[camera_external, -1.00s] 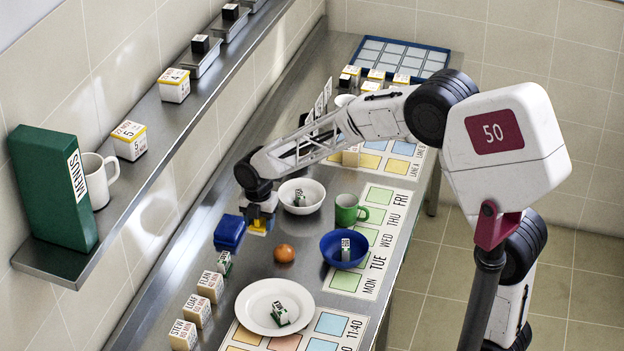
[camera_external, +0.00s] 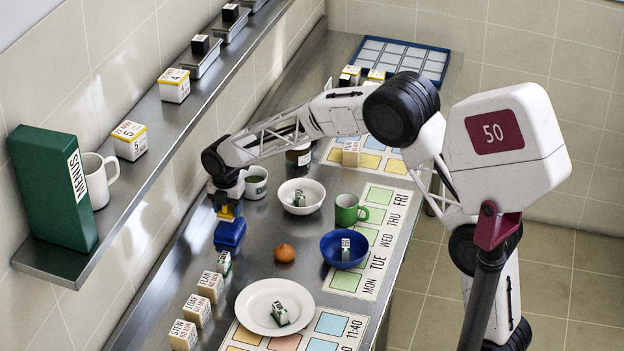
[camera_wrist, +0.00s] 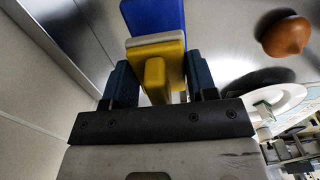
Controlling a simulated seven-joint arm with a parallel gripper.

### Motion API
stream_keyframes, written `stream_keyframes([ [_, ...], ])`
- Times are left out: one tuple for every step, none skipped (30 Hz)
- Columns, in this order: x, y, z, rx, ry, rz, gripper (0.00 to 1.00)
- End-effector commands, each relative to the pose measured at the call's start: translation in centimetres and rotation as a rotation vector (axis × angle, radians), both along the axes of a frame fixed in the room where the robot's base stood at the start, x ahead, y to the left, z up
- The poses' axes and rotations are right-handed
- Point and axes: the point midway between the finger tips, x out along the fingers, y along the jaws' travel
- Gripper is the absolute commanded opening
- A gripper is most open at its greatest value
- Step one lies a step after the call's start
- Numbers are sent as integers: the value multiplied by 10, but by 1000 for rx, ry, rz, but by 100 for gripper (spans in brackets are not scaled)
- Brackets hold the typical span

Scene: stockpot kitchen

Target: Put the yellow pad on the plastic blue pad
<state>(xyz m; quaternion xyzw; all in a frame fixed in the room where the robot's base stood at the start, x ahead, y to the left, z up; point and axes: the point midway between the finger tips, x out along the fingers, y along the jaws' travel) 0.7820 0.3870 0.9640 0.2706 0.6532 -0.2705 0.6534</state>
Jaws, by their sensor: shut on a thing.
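My gripper (camera_external: 226,203) is shut on the yellow pad (camera_external: 228,214), a block with a narrower grip part. In the wrist view my gripper (camera_wrist: 160,78) has its dark fingers on both sides of the yellow pad (camera_wrist: 156,47). The blue pad (camera_external: 229,235) is on the steel counter, just below the yellow pad in the external view. The blue pad also shows in the wrist view (camera_wrist: 153,15), right beyond the yellow pad. I cannot tell whether the two pads touch.
A brown egg-shaped thing (camera_external: 285,253) lies right of the blue pad. A white bowl (camera_external: 318,204), green mug (camera_external: 348,211), blue bowl (camera_external: 333,257) and white plate (camera_external: 259,296) stand further right and in front. A white mug (camera_external: 256,184) is close behind my gripper. The wall shelf (camera_external: 165,128) is at left.

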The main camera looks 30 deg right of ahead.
Motion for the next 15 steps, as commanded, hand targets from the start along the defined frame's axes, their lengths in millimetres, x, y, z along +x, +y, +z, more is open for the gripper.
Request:
stream_keyframes([
  [1, 0, 0, 0, 0, 0, 28],
  [1, 1, 0, 0, 0, 0, 28],
  [2, 1, 0, 0, 0, 0, 28],
  [2, 1, 0, 0, 0, 0, 28],
  [1, 1, 0, 0, 0, 0, 28],
  [1, 1, 0, 0, 0, 0, 28],
  [1, 1, 0, 0, 0, 0, 28],
  [1, 1, 0, 0, 0, 0, 28],
  [1, 1, 0, 0, 0, 0, 28],
  [1, 1, 0, 0, 0, 0, 28],
  [1, 1, 0, 0, 0, 0, 28],
  [1, 1, -2, -1, 1, 0, 28],
  [1, 1, -3, -1, 1, 0, 28],
  [1, 0, -5, -1, 1, 0, 28],
  [1, 0, -8, -1, 2, 0, 28],
])
